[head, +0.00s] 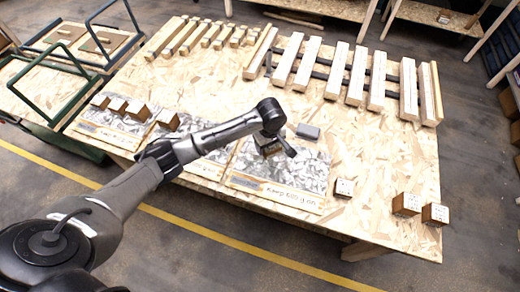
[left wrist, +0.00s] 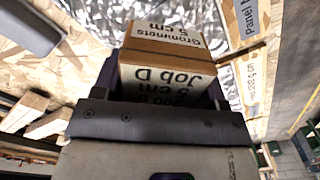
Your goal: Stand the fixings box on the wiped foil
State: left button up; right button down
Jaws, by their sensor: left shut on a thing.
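My left gripper (head: 272,143) is shut on a small brown box (head: 268,151) over the right-hand foil sheet (head: 305,172). In the left wrist view this box (left wrist: 163,62) has white labels reading "Grommets 5 cm" and "Job D", and sits between the fingers. Crinkled foil (left wrist: 100,15) shows behind it. Whether the box touches the foil cannot be told. The right-hand foil has a front strip lettered "Keep 600 g on". A middle foil sheet (head: 213,165) is partly hidden by my arm. Which sheet is wiped is not clear. My right gripper is not in view.
A grey block (head: 308,131) lies at the right foil's back edge. Labelled boxes stand at right (head: 344,188), (head: 406,204), (head: 435,214). Several boxes (head: 117,105) stand by the left foil (head: 112,128). Wooden slats (head: 335,70) fill the table's back.

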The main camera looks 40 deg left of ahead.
pick_arm(q)
jog(key=b, duration=0.1)
send_over(255, 151)
notch_tip(255, 151, down, 4)
jog(key=shift+s+r, duration=0.1)
jog(key=shift+f+b, duration=0.55)
jog(key=shift+f, duration=1.55)
jog(key=o, duration=1)
jog(key=shift+f, duration=0.1)
